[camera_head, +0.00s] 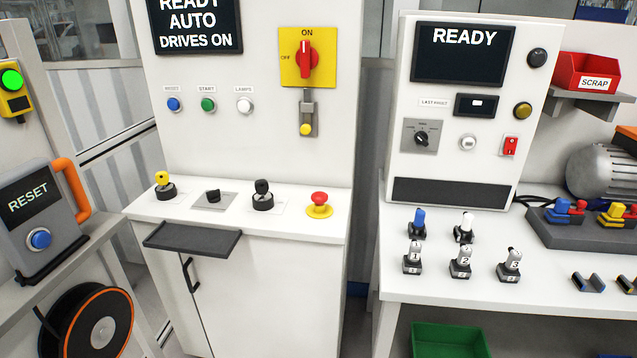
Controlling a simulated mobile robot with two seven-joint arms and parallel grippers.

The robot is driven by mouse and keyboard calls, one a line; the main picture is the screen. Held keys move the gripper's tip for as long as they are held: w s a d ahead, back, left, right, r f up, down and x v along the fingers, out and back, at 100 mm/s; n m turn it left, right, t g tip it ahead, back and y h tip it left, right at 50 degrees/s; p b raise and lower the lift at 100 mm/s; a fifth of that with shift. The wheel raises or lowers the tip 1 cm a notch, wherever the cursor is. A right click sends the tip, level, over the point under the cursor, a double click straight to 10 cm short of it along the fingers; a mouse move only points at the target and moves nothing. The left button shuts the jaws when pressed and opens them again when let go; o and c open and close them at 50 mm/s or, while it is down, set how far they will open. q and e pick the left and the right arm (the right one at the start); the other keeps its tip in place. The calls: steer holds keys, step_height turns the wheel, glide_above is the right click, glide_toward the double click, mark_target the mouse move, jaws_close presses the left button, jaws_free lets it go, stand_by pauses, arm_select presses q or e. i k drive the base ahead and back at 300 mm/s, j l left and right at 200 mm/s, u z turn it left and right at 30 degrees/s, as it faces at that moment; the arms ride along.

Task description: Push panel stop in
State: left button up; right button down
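The panel stop is a red mushroom button (319,198) on a yellow round base. It stands at the right end of the control desk's sloped white top (256,222), in the middle of the head view. From this angle I cannot tell whether it is in or out. The desk's screen (196,22) reads READY AUTO DRIVES ON. Neither of my grippers shows in the view, and nothing touches the button.
Left of the button stand a black knob (263,195), a black switch (213,196) and a yellow-topped knob (164,186). A dark shelf (193,238) juts from the desk's front. A white bench (440,278) with several upright pieces stands at the right. The space above the button is clear.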

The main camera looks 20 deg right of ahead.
mark_target(320, 198)
steer(key=i+j+z, duration=0.4)
steer(key=i+j, duration=0.75)
